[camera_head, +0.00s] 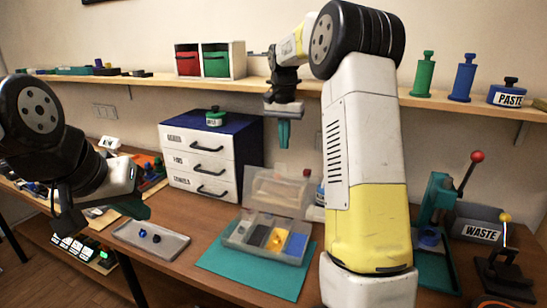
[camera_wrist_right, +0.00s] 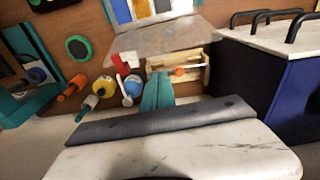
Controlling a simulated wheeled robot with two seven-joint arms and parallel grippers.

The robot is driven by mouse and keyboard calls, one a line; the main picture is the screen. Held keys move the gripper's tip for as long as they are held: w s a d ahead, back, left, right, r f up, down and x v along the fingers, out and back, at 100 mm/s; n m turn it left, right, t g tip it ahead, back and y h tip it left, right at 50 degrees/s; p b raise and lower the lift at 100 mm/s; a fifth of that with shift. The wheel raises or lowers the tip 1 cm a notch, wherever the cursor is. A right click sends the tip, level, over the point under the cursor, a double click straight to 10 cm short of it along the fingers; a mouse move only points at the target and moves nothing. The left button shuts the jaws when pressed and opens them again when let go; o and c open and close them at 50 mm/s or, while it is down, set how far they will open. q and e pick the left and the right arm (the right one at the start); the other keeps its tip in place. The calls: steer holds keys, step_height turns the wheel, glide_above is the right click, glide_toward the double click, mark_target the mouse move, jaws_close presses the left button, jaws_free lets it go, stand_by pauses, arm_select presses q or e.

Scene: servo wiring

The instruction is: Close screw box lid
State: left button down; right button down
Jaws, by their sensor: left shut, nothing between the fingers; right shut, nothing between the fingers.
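The screw box (camera_head: 262,255) is a translucent grey tray with grey, dark, yellow and blue compartments, on a teal mat (camera_head: 215,262). Its clear lid (camera_head: 280,190) stands open, tilted up at the box's back edge. In the right wrist view the lid (camera_wrist_right: 150,42) shows as a pale sheet beside the box compartments (camera_wrist_right: 145,10). My right gripper (camera_head: 284,134) is shut and empty, pointing down above and behind the lid; its teal fingertips (camera_wrist_right: 158,88) show in the wrist view. My left gripper (camera_head: 138,208) is shut and empty, left of the box near the grey tray.
A grey tray (camera_head: 150,240) with small dark and blue parts lies left of the mat. A white drawer unit (camera_head: 200,160) stands behind. Bottles and a wooden holder (camera_wrist_right: 190,68) are close behind the lid. A waste bin (camera_head: 478,228) and lever press (camera_head: 437,200) stand right.

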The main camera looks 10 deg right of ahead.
steer(key=f, duration=0.6)
steer(key=shift+w+d, duration=0.15)
steer(key=shift+w, duration=0.05)
steer(key=shift+r, duration=0.1)
